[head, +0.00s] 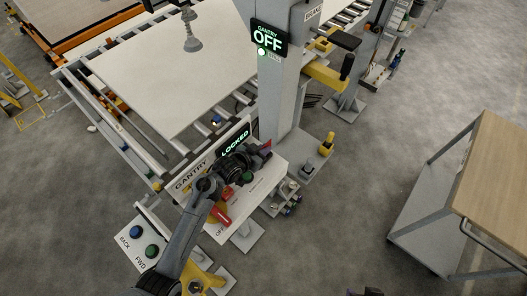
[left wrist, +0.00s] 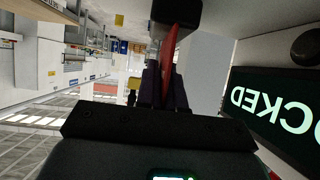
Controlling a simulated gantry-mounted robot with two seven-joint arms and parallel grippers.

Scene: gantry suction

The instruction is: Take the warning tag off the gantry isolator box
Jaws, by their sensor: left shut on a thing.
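The gantry isolator box (head: 267,178) stands beside the column, with a lit green LOCKED display (head: 235,143). The display also shows upside down at the right of the left wrist view (left wrist: 275,102). My left gripper (head: 259,150) is at the box's upper right side. It is shut on a thin red piece, which looks like the warning tag (left wrist: 174,42) and shows edge-on between the fingers. In the head view a bit of red (head: 267,145) shows at the fingertips. Whether the tag still touches the box is hidden.
A red handle (head: 221,215) sits on the box front, near my left arm. The column (head: 281,95) with a lit OFF sign (head: 268,39) rises behind. A button panel (head: 138,238) is at lower left. A wooden-topped cart (head: 497,165) stands right, with clear floor between.

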